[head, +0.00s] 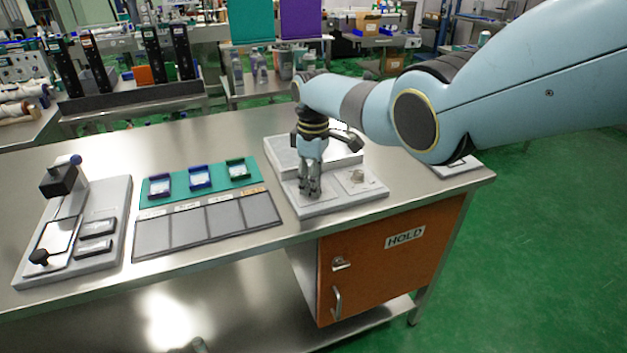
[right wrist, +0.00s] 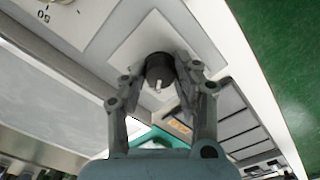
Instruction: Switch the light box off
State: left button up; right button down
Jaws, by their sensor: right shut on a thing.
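The light box (head: 340,150) is a pale grey unit with a raised flat panel at the back and a lower front ledge, near the right end of the steel table. My right gripper (head: 310,190) points down over the left part of the ledge. In the right wrist view, my right gripper (right wrist: 162,80) has its fingers on both sides of a round black knob (right wrist: 158,66) with a white pointer mark, shut on it. The knob sits on a pale square plate (right wrist: 135,42). In the head view the fingers hide the knob. My left gripper is not in view.
A small square plate (head: 357,179) with a fitting is on the ledge right of the gripper. Left are a teal mat (head: 215,178) with small trays, dark panels (head: 205,223) and a grey fixture (head: 115,225). An orange HOLD cabinet (head: 375,265) is below.

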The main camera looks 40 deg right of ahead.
jog(key=shift+w+r, duration=0.1)
jog(key=c, duration=1)
grip_release()
notch_tip(320, 180, up, 12)
jog(key=shift+f, duration=0.1)
